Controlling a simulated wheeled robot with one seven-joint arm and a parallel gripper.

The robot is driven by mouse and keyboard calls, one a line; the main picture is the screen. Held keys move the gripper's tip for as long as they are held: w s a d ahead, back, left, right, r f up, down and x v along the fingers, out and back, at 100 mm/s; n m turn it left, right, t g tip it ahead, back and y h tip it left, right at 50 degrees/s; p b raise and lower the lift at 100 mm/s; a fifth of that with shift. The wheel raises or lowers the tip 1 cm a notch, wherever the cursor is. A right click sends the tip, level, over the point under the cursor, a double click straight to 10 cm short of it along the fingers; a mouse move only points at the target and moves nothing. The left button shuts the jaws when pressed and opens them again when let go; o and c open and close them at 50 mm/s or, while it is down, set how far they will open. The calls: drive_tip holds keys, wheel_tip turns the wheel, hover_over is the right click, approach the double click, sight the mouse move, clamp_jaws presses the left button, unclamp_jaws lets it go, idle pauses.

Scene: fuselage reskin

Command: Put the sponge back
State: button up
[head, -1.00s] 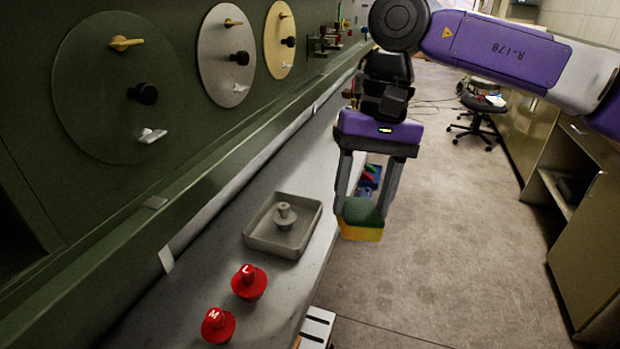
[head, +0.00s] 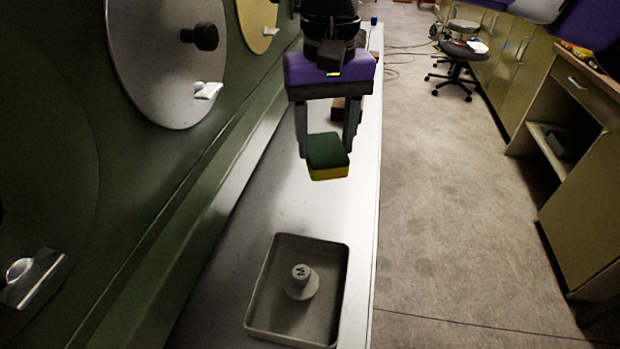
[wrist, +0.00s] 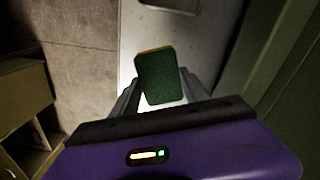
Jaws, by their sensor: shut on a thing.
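The sponge (head: 327,157) has a dark green top and a yellow underside. My gripper (head: 328,150) is shut on it and holds it above the pale bench in the head view. In the wrist view the sponge (wrist: 161,77) sits between the two fingers of my gripper (wrist: 162,88), its green face toward the camera. Whether the sponge touches the bench is hard to tell, but it appears raised.
A grey tray (head: 340,262) with a grey M-marked knob (head: 301,283) stands on the narrow bench (head: 265,205) nearer the camera. The dark green wall with round plates (head: 165,60) borders the left. Open floor (head: 450,200) and cabinets (head: 590,210) lie right. A stool (head: 460,52) stands farther back.

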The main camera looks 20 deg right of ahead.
wheel_tip(320, 180, down, 10)
drive_tip(key=shift+w+r, duration=0.1)
drive_tip(key=o, duration=1.2)
drive_tip(key=shift+r, duration=0.1)
wheel_tip(320, 180, up, 12)
idle(0.5)
